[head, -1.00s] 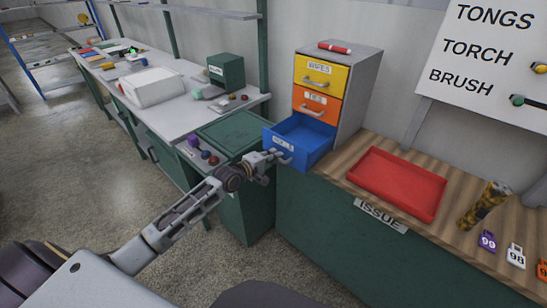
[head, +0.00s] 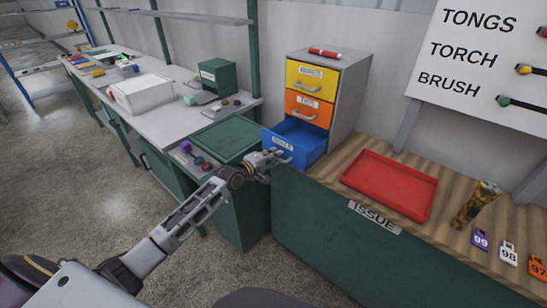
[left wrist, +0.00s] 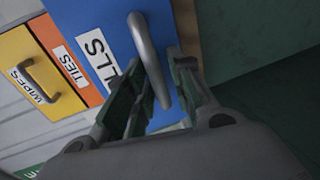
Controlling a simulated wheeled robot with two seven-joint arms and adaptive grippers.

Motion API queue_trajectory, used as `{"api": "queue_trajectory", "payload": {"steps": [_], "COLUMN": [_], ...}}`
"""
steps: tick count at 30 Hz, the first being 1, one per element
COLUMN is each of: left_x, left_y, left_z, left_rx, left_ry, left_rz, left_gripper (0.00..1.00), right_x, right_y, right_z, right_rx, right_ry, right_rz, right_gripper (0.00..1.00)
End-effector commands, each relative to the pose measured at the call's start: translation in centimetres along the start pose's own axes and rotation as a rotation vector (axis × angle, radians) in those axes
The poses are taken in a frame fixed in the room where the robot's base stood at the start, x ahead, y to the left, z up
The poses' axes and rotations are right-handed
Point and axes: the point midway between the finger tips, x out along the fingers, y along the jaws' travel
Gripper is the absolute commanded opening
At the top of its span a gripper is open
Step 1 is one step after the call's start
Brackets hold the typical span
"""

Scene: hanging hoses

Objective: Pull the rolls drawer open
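The blue rolls drawer (head: 310,157) is the lowest of the cabinet's three drawers and stands clearly pulled out, its inside showing. My left gripper (head: 277,156) is at its front in the head view. In the left wrist view, the grey bar handle (left wrist: 143,38) of the blue drawer front (left wrist: 85,22) passes between the two fingers of my left gripper (left wrist: 157,75). My right gripper is not in view.
Above are the closed orange ties drawer (head: 308,110) and yellow wipes drawer (head: 311,76). A red tray (head: 390,185) and a patterned cylinder (head: 475,204) are on the wooden counter to the right.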

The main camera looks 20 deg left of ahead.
Motion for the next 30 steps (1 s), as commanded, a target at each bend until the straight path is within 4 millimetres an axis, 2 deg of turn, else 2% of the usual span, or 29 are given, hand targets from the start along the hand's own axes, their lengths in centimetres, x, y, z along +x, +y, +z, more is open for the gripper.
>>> {"api": "queue_trajectory", "payload": {"steps": [17,30], "left_x": [-0.5,-3.5], "left_y": [0.0,0.0], "left_z": [0.0,0.0], "left_rx": [0.0,0.0], "left_ry": [0.0,0.0], "left_rz": [0.001,0.001], "left_gripper": [0.34,0.34], "right_x": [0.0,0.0], "right_y": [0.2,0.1], "right_z": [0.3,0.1], "right_rx": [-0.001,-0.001], "right_ry": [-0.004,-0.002], "right_rz": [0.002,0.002], "right_gripper": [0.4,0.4]}}
